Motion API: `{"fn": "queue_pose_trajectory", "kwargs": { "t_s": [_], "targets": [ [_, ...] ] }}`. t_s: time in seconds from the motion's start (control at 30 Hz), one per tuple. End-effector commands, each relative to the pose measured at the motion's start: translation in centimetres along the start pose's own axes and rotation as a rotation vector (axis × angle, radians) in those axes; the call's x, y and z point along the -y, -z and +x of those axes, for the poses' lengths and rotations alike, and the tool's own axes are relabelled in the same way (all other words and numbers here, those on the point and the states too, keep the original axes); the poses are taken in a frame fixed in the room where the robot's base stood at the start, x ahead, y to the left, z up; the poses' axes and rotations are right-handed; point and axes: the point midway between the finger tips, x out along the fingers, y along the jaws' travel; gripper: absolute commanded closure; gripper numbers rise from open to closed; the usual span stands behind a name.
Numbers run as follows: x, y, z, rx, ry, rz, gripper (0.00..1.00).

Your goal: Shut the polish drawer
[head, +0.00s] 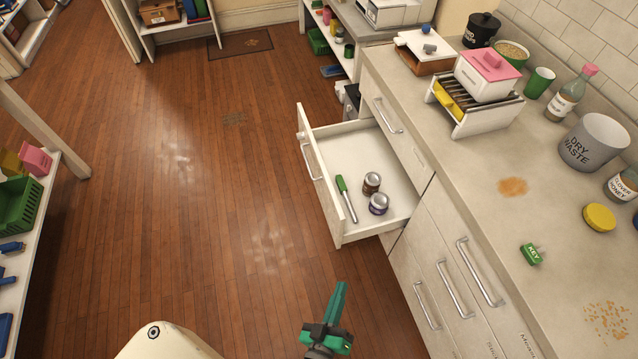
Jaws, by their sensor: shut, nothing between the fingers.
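An open white drawer (355,142) juts out from the counter's cabinet front over the wooden floor. Inside it are two small tins, a brown one (371,184) and a purple-labelled one (378,204), and a green-handled tool (346,198). No label for polish can be read on the drawer. Its front panel (318,178) carries a metal bar handle (311,162) on the left side. My gripper (338,290) is shut and empty, below the drawer in the picture and apart from it.
Closed drawers with bar handles (453,290) line the cabinet to the right. The countertop (480,222) holds a dry waste bin (592,146), a yellow lid (599,217) and a green key tag (531,253). The floor (215,190) left of the drawer is clear.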

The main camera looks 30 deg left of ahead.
Motion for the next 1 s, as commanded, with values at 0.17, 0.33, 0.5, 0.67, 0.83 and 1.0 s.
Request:
{"fn": "queue_pose_trajectory", "kwargs": {
  "t_s": [0.17,0.33,0.5,0.67,0.83,1.0],
  "targets": [
    [4.4,0.6,7.0,-0.101,0.045,-0.245,1.00],
    [8.4,2.2,13.3,-0.202,0.071,-0.484,1.00],
    [12.1,4.8,19.1,-0.303,0.078,-0.708,1.00],
    [14.5,7.0,22.6,-0.374,0.071,-0.860,1.00],
    [15.7,8.3,24.3,-0.411,0.065,-0.937,1.00],
    [16.1,8.8,25.4,-0.416,0.063,-0.948,1.00]
  ]
}}
